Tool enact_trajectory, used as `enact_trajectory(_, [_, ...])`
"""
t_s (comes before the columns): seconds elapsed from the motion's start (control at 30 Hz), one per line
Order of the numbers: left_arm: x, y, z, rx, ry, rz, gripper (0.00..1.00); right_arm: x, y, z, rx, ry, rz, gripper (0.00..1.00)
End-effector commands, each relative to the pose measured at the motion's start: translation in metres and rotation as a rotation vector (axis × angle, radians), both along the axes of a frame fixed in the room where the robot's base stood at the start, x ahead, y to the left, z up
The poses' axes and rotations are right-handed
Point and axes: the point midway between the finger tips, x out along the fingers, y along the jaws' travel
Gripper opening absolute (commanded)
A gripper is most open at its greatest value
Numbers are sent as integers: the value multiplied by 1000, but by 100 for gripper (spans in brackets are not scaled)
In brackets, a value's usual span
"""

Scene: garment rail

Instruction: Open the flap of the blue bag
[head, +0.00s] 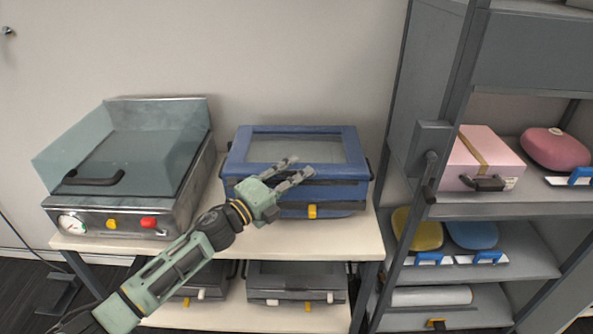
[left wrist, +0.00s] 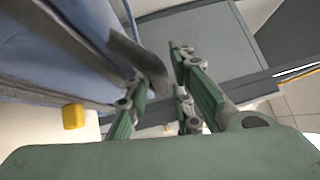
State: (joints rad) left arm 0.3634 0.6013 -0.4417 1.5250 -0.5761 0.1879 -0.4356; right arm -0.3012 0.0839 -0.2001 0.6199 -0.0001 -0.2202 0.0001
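The blue bag (head: 235,150) sits on the white table, with a clear window in its lid and a yellow tab (head: 312,211) low on its front. Its lid looks closed. My left gripper (head: 301,168) is in front of the bag's right half, its fingers apart. In the left wrist view, the blue bag (left wrist: 45,55) fills the left side, and its yellow tab (left wrist: 73,116) shows below. The end of a dark grey strap or handle (left wrist: 140,62) is close to one finger; I cannot tell if they touch. My right gripper is not in view.
A grey machine with a clear cover (head: 125,130) stands left of the bag. Dark cases (head: 297,282) lie on the lower shelf. On the right, a grey rack (head: 560,205) holds a pink box (head: 482,155) and several colored items. Bare tabletop lies before the bag.

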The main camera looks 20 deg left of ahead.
Motion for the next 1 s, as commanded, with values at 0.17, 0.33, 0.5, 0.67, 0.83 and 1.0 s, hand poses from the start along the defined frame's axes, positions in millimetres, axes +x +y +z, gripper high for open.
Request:
enact_trajectory(0.17, [3, -2, 0, 1, 1, -1, 22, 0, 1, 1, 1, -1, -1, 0])
enact_trajectory(0.33, [3, -2, 0, 1, 1, -1, 19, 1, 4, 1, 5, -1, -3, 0])
enact_trajectory(0.5, [3, -2, 0, 0, 1, 0, 4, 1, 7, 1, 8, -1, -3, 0])
enact_trajectory(0.67, [3, -2, -1, 1, 2, 0, 0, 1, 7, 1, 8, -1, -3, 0])
enact_trajectory(0.83, [3, -2, -1, 2, 1, 0, 0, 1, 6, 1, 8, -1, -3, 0])
enact_trajectory(1.0, [3, -2, -1, 2, 2, 1, 0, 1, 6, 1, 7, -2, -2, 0])
